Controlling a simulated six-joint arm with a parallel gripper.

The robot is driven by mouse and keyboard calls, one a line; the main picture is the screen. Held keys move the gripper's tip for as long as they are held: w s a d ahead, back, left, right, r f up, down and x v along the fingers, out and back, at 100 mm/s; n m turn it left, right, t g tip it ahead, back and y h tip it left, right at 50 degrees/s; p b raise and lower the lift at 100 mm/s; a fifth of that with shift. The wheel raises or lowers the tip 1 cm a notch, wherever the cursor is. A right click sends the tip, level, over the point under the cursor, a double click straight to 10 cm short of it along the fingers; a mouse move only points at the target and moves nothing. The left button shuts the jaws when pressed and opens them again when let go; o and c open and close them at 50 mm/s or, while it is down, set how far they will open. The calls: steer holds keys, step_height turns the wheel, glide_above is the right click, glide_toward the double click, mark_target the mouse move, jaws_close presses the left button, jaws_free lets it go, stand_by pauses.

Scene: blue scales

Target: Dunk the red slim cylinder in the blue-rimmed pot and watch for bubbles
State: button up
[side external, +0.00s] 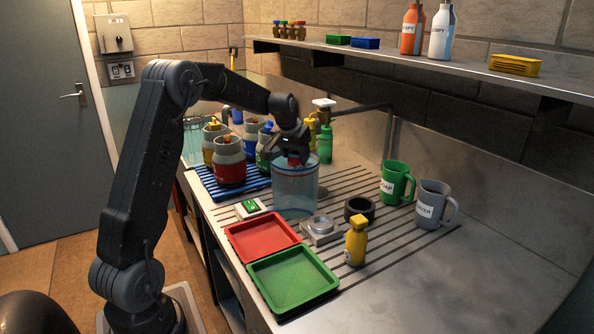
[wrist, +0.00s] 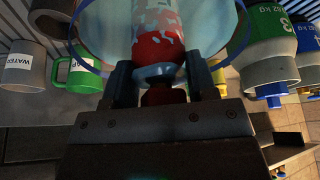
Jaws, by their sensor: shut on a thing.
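The blue-rimmed pot (side external: 295,195) is a clear vessel standing on the grooved worktop, with liquid showing inside. My gripper (side external: 294,152) is at its mouth, pointing down, shut on the red slim cylinder (side external: 294,160). In the wrist view my gripper (wrist: 160,82) holds the cylinder (wrist: 160,48) between both fingers near a blue-grey collar. The cylinder is red with pale patches, and its far end reaches inside the ring of the pot's rim (wrist: 82,62). I cannot tell how deep it sits or whether bubbles show.
Red (side external: 262,238) and green (side external: 293,280) trays lie in front. A yellow bottle (side external: 356,242), green jug (side external: 396,184) and grey jug (side external: 431,205) stand to the right.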

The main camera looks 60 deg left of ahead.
step_height(320, 180, up, 13)
stand_by(1.2)
